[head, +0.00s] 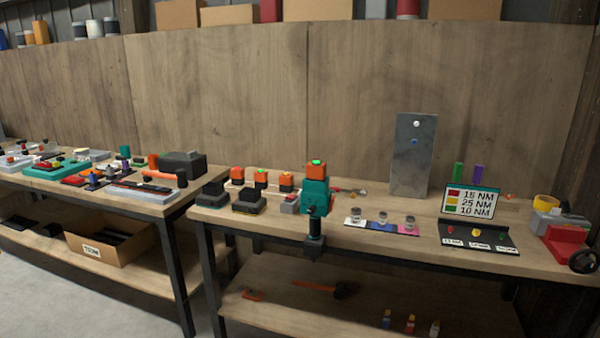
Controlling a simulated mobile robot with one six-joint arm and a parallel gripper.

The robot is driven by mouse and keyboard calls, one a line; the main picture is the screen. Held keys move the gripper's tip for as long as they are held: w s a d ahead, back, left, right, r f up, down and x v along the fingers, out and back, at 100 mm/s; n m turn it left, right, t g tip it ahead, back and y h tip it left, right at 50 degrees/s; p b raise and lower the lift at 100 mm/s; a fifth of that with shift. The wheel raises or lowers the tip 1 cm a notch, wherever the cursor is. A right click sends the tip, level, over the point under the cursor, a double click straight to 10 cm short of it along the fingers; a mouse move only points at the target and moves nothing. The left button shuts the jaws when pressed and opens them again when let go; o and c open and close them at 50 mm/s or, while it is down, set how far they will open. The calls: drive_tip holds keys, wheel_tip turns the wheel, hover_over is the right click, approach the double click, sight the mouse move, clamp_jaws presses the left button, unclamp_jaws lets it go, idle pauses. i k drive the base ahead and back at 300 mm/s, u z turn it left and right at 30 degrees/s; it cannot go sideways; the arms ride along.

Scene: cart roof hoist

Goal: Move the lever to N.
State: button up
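I cannot make out a lever or a letter N anywhere in the head view. A teal power tool (316,195) with an orange block and a green spot on top stands upright at the front edge of the right bench. Its dark lower end reaches down over the edge. Any small lever on it is too small to tell. My gripper is not in view.
The right bench (400,248) carries black chargers, orange-topped blocks, a mat row with small jars (382,220), a grey metal plate (412,155), a torque sign (472,203) and a red vise (565,242). The left bench (150,205) is cluttered. A cardboard box (115,252) sits below it.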

sight(566, 208)
drive_tip(key=z, duration=4.1)
drive_tip(key=i, duration=0.1)
drive_tip(key=u, duration=2.75)
